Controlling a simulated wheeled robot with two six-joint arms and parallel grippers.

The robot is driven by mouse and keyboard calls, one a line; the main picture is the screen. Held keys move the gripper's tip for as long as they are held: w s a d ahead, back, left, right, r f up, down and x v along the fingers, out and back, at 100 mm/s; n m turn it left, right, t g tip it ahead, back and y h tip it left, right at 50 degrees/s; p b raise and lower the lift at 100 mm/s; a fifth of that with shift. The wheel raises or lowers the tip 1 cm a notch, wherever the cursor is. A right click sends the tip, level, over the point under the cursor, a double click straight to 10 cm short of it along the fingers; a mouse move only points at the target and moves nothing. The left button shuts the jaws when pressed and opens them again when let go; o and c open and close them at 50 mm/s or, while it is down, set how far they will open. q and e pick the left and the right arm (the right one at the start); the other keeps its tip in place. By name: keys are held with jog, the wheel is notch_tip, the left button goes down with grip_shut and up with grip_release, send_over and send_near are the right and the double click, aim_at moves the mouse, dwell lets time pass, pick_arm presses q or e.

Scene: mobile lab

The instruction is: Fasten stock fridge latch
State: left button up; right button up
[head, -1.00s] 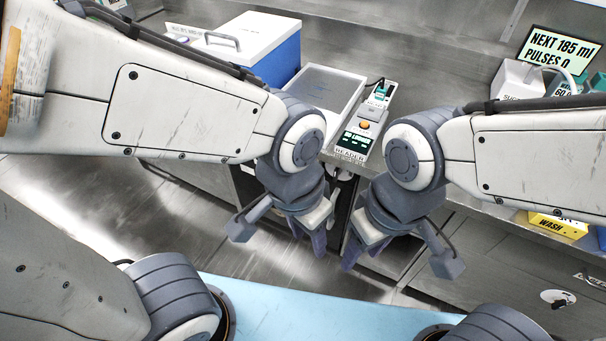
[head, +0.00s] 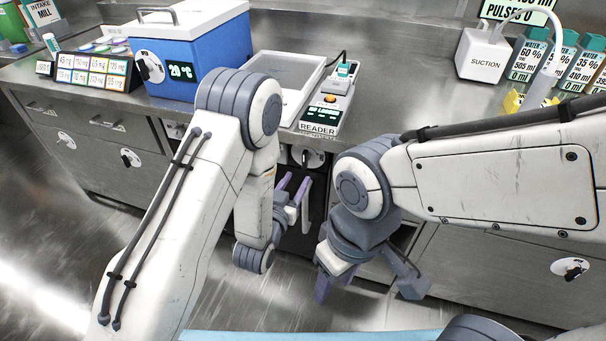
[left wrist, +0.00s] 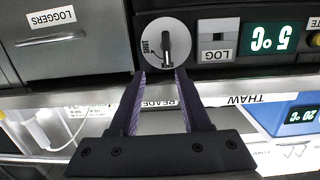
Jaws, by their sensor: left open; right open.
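The fridge latch (left wrist: 167,44) is a dark lever on a round pale plate on the dark fridge front (left wrist: 232,69), beside a LOG panel and a 5 °C display (left wrist: 270,38). In the head view the latch plate (head: 312,158) shows partly below the bench edge. My left gripper (head: 293,187) is open and empty before the fridge; in the left wrist view its fingertips (left wrist: 161,76) point at the latch, one to either side of its line. Contact cannot be told. My right gripper (head: 335,284) is open and empty, lower and to the right.
The bench edge runs just above the fridge. On the bench are a reader (head: 321,118), a shallow tray (head: 284,78) and a blue cooler box (head: 180,60). A LOGGERS drawer (left wrist: 58,42) adjoins the fridge. Open floor lies at lower left.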

aim_at(304, 159)
pick_arm(q)
jog(key=shift+t, duration=0.8)
jog(key=x, duration=0.6)
jog(key=a+f+b+x, duration=0.1)
jog(key=x, duration=0.2)
jog(key=shift+w+d+f, duration=0.1)
jog(key=shift+w, duration=0.3)
grip_shut()
